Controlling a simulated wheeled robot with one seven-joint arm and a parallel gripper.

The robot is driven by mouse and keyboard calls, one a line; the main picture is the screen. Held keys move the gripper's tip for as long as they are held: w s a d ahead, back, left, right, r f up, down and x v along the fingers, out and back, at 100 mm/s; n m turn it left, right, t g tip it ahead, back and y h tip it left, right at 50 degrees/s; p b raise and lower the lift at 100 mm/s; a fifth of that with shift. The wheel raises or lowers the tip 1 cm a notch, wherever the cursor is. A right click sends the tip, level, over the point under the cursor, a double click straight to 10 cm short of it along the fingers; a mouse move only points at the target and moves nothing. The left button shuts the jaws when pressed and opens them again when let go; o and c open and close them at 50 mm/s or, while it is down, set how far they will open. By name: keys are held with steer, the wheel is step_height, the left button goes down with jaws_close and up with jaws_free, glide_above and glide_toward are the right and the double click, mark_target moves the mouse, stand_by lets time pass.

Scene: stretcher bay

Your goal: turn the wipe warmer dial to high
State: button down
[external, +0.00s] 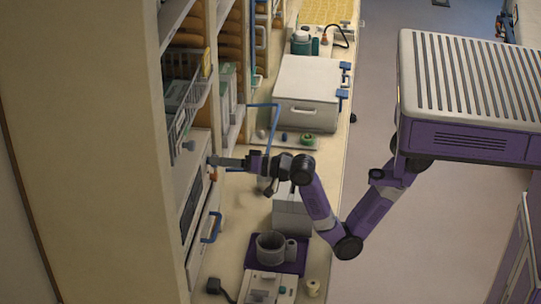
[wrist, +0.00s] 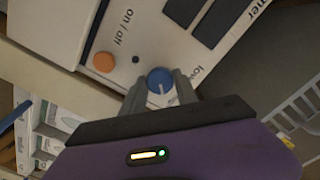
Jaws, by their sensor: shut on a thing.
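The wipe warmer (wrist: 150,35) is a pale panel in the wrist view, with part of a printed name ending in "mer". Its blue dial (wrist: 160,80) has a white pointer line that runs toward the bottom of the picture. A label starting "lo" is beside the dial, partly covered by a finger. My gripper (wrist: 160,92) is shut on the dial, one finger on each side. In the external view my gripper (external: 216,161) reaches left to the warmer's front (external: 196,175) in the shelving; the dial is hard to make out there.
An orange button (wrist: 103,62) marked "on / off" is left of the dial. Below the warmer is a blue handle (external: 211,228). A wire basket (external: 184,90) is above.

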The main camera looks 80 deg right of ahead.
steer(key=c, duration=0.9)
jaws_free()
steer(key=shift+s+b, duration=0.6)
steer(key=shift+s, duration=3.35)
